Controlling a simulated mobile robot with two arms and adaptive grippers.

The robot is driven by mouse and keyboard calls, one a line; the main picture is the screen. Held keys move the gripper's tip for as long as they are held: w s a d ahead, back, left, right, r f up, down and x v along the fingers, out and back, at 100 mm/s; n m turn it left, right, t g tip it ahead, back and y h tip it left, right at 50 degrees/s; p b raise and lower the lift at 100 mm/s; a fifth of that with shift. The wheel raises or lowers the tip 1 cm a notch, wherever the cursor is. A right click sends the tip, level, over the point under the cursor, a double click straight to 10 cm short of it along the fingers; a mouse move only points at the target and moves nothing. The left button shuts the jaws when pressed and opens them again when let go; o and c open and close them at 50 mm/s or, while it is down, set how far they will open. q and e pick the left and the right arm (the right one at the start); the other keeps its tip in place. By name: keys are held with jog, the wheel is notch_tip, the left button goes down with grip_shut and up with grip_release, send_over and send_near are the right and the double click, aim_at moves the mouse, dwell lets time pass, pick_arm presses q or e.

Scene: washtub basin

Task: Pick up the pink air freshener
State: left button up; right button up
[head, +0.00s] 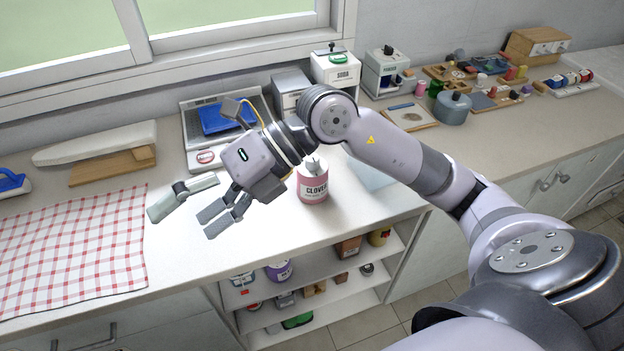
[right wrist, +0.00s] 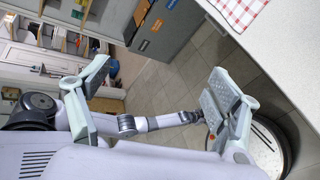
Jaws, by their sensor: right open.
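A pink container (head: 313,190) with a label that starts "CLOVE" stands upright on the counter in the head view, just right of my right gripper; it looks like the pink air freshener. Part of its top is close to my wrist. My right gripper (head: 188,214) is open and empty, with its fingers spread above the counter and pointing left, away from the container. My left gripper cannot be made out.
A red-checked cloth (head: 75,245) lies left on the counter (head: 262,245). A blue-topped scale (head: 215,118), an ironing board (head: 95,143) and white boxes stand behind. Trays and a grey pot (head: 453,108) are at back right. Open shelves (head: 325,300) lie below.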

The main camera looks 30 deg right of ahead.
jog(key=w+d+f+m+t+h, duration=0.1)
jog(key=w+d+f+h, duration=0.15)
jog(key=d, duration=0.25)
jog(key=w+d+f+t+h, duration=0.1)
jog(key=w+d+h, duration=0.1)
jog(key=d+h, duration=0.25)
jog(key=m+h, duration=0.4)
jog(key=h, duration=0.3)
send_near(312, 166)
jog(key=shift+t, duration=0.4)
jog(key=p+x, duration=0.1)
jog(key=x, duration=0.6)
jog(key=shift+s+d+p, duration=0.1)
jog(key=shift+s+p, duration=0.05)
jog(key=shift+p, duration=0.25)
jog(key=x, duration=0.1)
jog(key=p+x, duration=0.1)
jog(key=x, duration=0.1)
jog(key=p+x, duration=0.1)
jog(key=x, duration=0.1)
jog(key=shift+d, duration=0.3)
jog(key=shift+f, duration=0.2)
jog(key=shift+c, duration=0.4)
jog(key=c, duration=1.3)
jog(key=shift+r, duration=0.1)
jog(key=shift+c, duration=0.3)
